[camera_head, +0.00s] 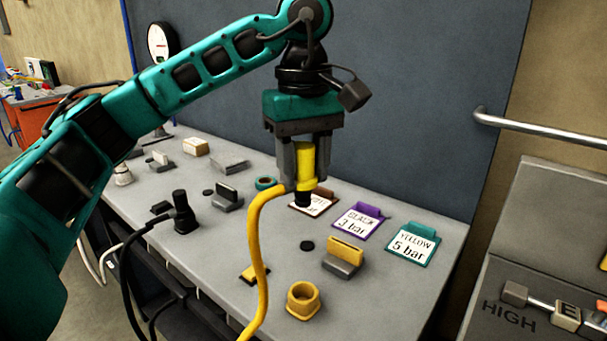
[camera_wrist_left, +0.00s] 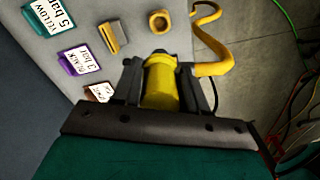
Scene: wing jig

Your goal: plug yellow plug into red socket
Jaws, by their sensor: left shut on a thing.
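My left gripper (camera_head: 304,172) points down above the grey bench and is shut on the yellow plug (camera_head: 306,160). The plug is upright, with its black tip downward, and its yellow cable (camera_head: 256,240) hangs from its lower side. In the left wrist view the yellow plug (camera_wrist_left: 160,85) sits between the fingers of the left gripper (camera_wrist_left: 160,70). The tip overlaps a reddish-brown card holder (camera_head: 328,193) in the head view; I cannot tell the gap below it. I cannot make out a red socket in either view. My right gripper is not in view.
A yellow socket (camera_head: 303,300) stands at the bench's front. A purple 3 bar card (camera_head: 358,222) and teal 5 bar card (camera_head: 412,246) lie toward the back. A black plug (camera_head: 184,213) stands left. A grey-yellow block (camera_head: 343,257) is nearby. A console (camera_head: 545,260) stands right.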

